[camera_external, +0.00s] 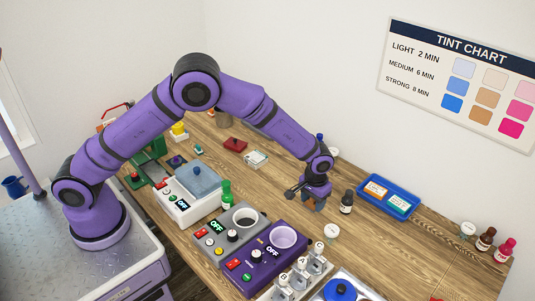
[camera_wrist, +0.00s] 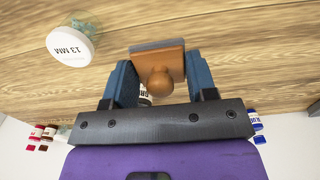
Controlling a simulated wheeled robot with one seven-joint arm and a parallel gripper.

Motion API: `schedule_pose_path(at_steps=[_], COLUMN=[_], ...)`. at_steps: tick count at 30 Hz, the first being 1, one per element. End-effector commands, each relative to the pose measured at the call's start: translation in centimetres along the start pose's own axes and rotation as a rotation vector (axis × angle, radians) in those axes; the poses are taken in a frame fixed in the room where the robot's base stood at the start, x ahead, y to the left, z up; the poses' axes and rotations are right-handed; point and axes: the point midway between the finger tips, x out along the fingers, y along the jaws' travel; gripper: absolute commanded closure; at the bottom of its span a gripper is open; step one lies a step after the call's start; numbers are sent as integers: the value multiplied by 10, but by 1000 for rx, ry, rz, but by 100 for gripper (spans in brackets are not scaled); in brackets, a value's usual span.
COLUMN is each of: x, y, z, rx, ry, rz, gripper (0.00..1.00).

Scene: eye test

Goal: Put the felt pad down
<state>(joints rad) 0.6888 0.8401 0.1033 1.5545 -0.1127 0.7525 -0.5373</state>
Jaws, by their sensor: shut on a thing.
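The felt pad (camera_wrist: 172,62) is a small wooden block with a round knob and a grey layer along one edge. In the wrist view it sits between the blue fingers of my gripper (camera_wrist: 160,78), which is shut on it. In the external view my gripper (camera_external: 313,197) points down over the wooden table, left of a dark bottle. The pad shows there only as a small brown patch (camera_external: 319,206) at the fingertips. I cannot tell whether its underside touches the table.
The dark bottle (camera_external: 347,203) stands close right of my gripper. A white-lidded jar (camera_external: 332,231) stands in front; a blue tray (camera_external: 416,213) holds labelled packs. Grey (camera_external: 213,241) and purple (camera_external: 247,269) devices stand front left.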

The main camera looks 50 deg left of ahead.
Motion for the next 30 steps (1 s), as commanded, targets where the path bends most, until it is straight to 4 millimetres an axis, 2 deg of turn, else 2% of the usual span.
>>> schedule_pose_path(at_steps=[3, 10, 16, 28, 29, 30], x=[22, 43, 69, 74, 74, 74], y=[0, 0, 0, 0, 0, 1], z=[0, 0, 0, 0, 0, 0], rx=[0, 0, 0, 0, 0, 0], ry=[-2, -1, -1, 0, 0, 0], rz=[-1, 0, -1, 0, 0, 0], gripper=[71, 71, 71, 71, 46, 36])
